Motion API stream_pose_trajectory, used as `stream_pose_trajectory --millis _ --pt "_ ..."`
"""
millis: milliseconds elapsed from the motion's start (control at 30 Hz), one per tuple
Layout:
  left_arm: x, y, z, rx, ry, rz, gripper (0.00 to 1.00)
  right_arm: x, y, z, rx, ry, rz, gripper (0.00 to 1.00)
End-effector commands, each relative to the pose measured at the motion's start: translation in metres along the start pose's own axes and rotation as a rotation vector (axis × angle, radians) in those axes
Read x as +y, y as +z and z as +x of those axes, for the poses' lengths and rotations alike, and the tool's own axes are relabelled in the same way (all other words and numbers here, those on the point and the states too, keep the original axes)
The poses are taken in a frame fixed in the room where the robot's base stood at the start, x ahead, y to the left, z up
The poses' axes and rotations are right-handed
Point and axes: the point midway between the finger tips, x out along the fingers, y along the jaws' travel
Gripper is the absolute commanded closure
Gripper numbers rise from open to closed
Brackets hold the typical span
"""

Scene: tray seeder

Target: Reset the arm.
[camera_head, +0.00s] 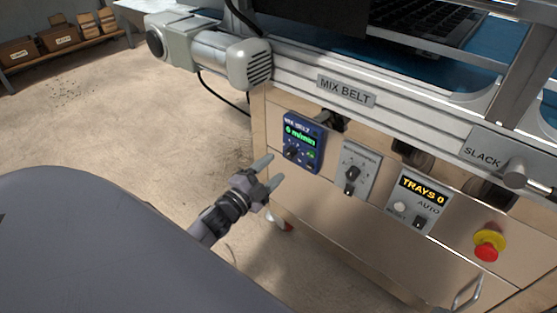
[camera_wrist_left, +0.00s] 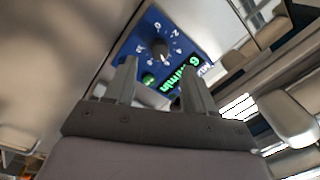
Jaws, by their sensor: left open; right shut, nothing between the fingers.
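My left gripper (camera_head: 268,172) is open and empty in the head view, held in front of the machine's front panel, beside the blue belt-speed box (camera_head: 302,143). The box has a green display reading about 6 m/min and a black knob (camera_head: 291,151). In the left wrist view, the two fingers of my left gripper (camera_wrist_left: 160,82) stand apart, with the blue box (camera_wrist_left: 150,45) and its dial knob (camera_wrist_left: 161,50) beyond them. The fingers appear apart from the knob. My right gripper is in neither view.
A grey switch box (camera_head: 357,172), a TRAYS 0 counter panel (camera_head: 418,203) and a red emergency button (camera_head: 487,246) sit to the right on the steel panel. The MIX BELT rail (camera_head: 345,92) runs above. Open floor (camera_head: 110,115) lies left; boxes on a shelf (camera_head: 55,40) stand behind.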

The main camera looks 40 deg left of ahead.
Motion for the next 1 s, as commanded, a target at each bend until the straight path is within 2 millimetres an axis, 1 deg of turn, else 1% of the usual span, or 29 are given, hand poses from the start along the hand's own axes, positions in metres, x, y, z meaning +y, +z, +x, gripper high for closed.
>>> stream_pose_trajectory --millis 33,100,233,567,800,867,900,967,1000 --pt "-0.001 0.0 -0.006 -0.002 0.001 -0.001 0.45 0.002 0.0 -0.002 -0.005 0.009 -0.005 1.0" --pt "0.0 0.0 -0.012 0.0 0.001 0.0 0.45 0.004 0.004 -0.004 -0.015 0.021 -0.009 1.0" --pt "0.0 0.0 -0.018 0.0 0.0 0.001 0.45 0.006 0.011 -0.005 -0.032 0.029 -0.01 1.0" --pt "0.0 0.0 -0.018 0.0 0.0 0.001 0.45 0.007 0.012 -0.005 -0.034 0.029 -0.017 1.0" --pt "0.0 -0.001 -0.018 0.0 0.0 -0.004 0.45 0.004 0.006 -0.006 -0.021 0.021 -0.023 1.0" --pt "0.001 -0.004 -0.019 -0.004 0.003 -0.026 0.45 0.004 0.006 -0.006 -0.021 0.021 -0.023 1.0" --pt "0.002 -0.009 -0.02 -0.009 0.006 -0.054 0.45 0.004 0.007 -0.006 -0.022 0.021 -0.022 1.0" --pt "0.006 -0.021 -0.023 -0.022 0.018 -0.122 0.45 0.004 0.007 -0.006 -0.023 0.022 -0.021 1.0" --pt "0.009 -0.031 -0.026 -0.034 0.031 -0.187 0.45 0.004 0.007 -0.006 -0.023 0.022 -0.021 1.0"
